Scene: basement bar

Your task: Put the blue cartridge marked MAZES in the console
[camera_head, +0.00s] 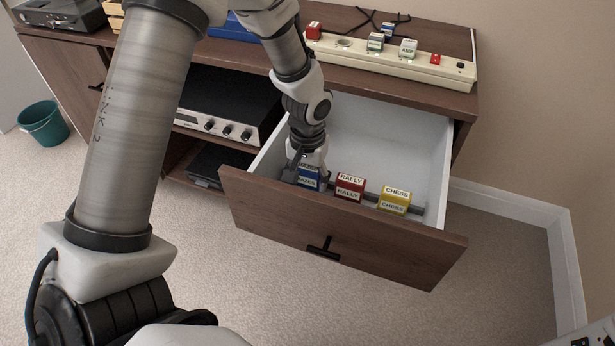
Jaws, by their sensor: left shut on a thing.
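The blue cartridge (308,183) stands at the left end of a row in the open drawer (342,229). Its label is partly covered, and the letters that show fit MAZES. My left gripper (306,171) reaches down into the drawer and is shut on this cartridge, which is still in line with the row. A red RALLY cartridge (349,188) and a yellow CHESS cartridge (395,200) stand to its right. I cannot tell for sure which device is the console; a dark box (60,14) sits on the cabinet top at far left.
A cream power strip (440,71) with several plugs lies on the cabinet top (455,97). A blue object (231,28) is partly hidden behind my left arm. A silver-fronted device (216,126) fills a shelf left of the drawer. A teal bin (43,124) stands on the carpet.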

